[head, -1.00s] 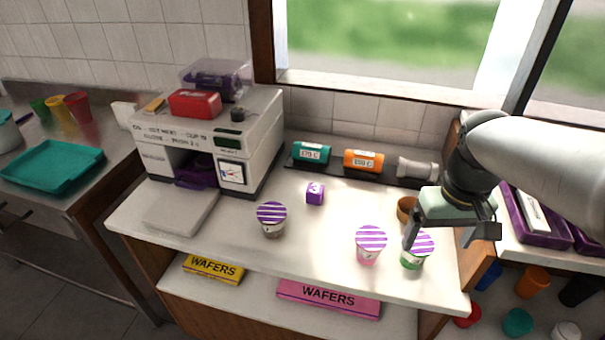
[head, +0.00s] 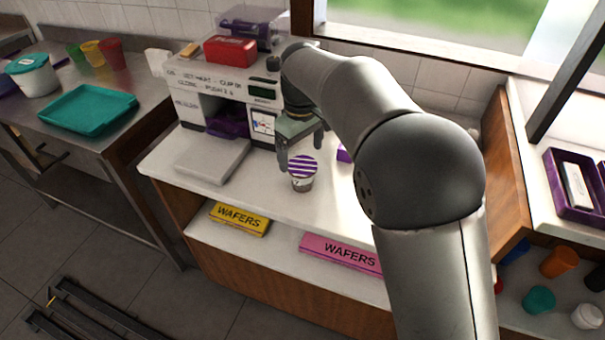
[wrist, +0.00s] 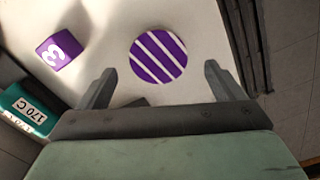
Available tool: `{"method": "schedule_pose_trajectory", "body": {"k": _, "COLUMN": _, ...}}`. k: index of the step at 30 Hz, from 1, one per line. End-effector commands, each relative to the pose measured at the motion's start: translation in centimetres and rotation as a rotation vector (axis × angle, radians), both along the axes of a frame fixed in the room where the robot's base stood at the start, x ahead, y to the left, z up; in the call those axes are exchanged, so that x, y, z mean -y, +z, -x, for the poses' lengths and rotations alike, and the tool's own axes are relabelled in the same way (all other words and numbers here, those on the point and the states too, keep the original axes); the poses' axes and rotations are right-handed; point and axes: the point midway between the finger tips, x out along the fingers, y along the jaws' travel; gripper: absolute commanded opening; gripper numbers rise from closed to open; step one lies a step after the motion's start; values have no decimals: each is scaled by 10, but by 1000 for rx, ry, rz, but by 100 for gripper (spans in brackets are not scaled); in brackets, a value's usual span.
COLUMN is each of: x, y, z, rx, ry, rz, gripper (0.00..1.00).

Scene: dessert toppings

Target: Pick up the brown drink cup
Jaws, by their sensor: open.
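In the wrist view the round striped lid (wrist: 158,56) lies ahead of and between the spread fingers of my gripper (wrist: 158,88). The gripper is open and I see no contact with the cup. The cup's body is hidden under the lid in the wrist view.
A purple cube marked 3 (wrist: 59,48) and a teal canister marked 170 C (wrist: 25,108) are near the cup. The white machine (head: 225,100) stands behind left, with a flat pale plate (head: 212,160) before it. My arm hides the counter's right part.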

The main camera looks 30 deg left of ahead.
Motion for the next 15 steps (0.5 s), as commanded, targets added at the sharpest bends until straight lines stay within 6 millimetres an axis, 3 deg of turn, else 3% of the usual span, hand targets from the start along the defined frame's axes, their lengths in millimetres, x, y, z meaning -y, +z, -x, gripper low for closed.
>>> {"method": "schedule_pose_trajectory", "body": {"k": 3, "x": 0, "y": -21, "z": 0, "rx": -2, "ry": -1, "rz": 3, "gripper": 88}}
{"method": "schedule_pose_trajectory", "body": {"k": 11, "x": 1, "y": -40, "z": 0, "rx": 0, "ry": -1, "rz": 0, "gripper": 88}}
{"method": "schedule_pose_trajectory", "body": {"k": 15, "x": 2, "y": -60, "z": -1, "rx": -2, "ry": -3, "rz": 4, "gripper": 88}}
